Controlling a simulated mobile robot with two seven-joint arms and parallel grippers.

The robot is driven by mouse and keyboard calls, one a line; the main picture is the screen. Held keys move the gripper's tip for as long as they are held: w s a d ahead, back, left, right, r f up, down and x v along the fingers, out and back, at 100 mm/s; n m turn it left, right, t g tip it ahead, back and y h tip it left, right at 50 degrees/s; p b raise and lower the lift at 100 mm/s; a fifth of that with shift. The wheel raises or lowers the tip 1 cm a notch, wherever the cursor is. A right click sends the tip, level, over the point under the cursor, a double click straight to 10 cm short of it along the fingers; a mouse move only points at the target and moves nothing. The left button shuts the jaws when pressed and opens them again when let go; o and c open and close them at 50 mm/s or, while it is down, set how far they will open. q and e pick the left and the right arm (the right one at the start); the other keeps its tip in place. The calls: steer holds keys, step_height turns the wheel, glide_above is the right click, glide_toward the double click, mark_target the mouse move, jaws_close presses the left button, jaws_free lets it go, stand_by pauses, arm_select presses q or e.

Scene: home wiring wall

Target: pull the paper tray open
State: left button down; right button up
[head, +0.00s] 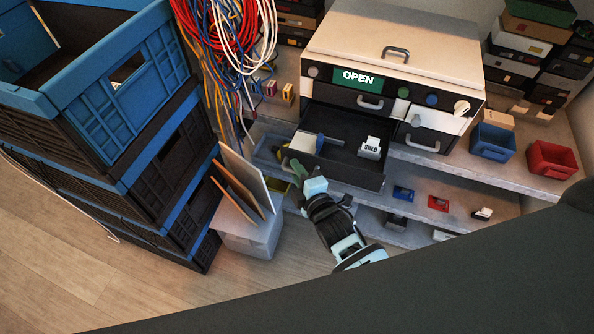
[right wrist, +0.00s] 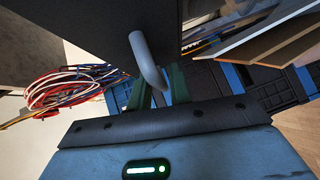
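The paper tray (head: 345,128) is a dark drawer standing out from the front of a cream-topped cabinet (head: 400,50). Inside it lie a blue-handled tool (head: 322,141) and a block marked SHED (head: 371,148). My right gripper (head: 300,172) is at the left part of the tray's front. In the right wrist view a grey handle (right wrist: 148,60) stands off a dark panel (right wrist: 125,25), and its end lies between the two green fingers of the right gripper (right wrist: 160,92). Whether the fingers press on it is unclear. My left gripper is out of view.
Stacked blue and black crates (head: 120,95) rise at the left, with hanging cables (head: 235,40) beside them. A pale bin with upright boards (head: 250,232) stands close left of my right gripper. Blue (head: 492,142) and red (head: 552,160) bins sit on the shelf at right.

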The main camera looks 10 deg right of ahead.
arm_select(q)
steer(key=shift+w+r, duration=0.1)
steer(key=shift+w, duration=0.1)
arm_select(e)
steer(key=shift+s, duration=0.25)
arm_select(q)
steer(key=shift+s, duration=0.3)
arm_select(e)
steer(key=v, duration=0.7)
steer(key=shift+s, duration=0.15)
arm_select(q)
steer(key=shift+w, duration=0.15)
arm_select(e)
steer(key=shift+d, duration=0.1)
